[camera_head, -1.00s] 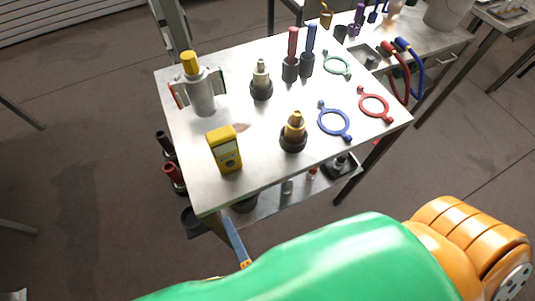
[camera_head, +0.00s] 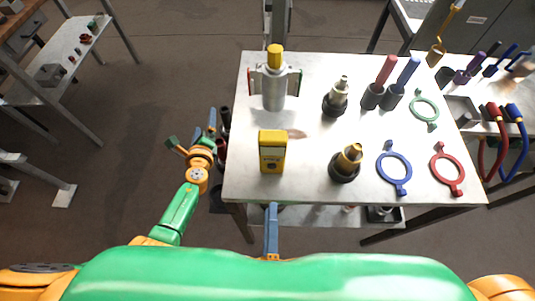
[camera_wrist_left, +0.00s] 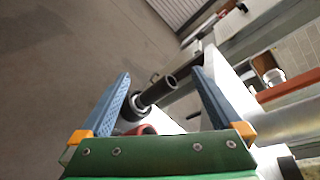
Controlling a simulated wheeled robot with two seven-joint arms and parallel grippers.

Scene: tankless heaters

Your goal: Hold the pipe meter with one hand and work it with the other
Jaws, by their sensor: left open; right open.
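A yellow box-shaped meter (camera_head: 272,152) with a dark-marked front stands upright near the table's front left; I take it as the pipe meter. A silver cylinder with a yellow cap and side handles (camera_head: 273,90) stands behind it. My left gripper (camera_head: 192,130) is left of the table, apart from both, with its fingers spread and empty. In the left wrist view, its blue fingers (camera_wrist_left: 162,76) are wide apart. Of my right gripper only a blue finger (camera_head: 272,230) shows below the table's front edge; my green body hides the rest.
The table (camera_head: 310,190) also carries dark-based fittings (camera_head: 344,163), red and blue handled tools (camera_head: 387,70), and green, blue and red rings (camera_head: 394,167). Black cylinders (camera_wrist_left: 157,90) stand low beside the table's left side. Open floor lies left of the table.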

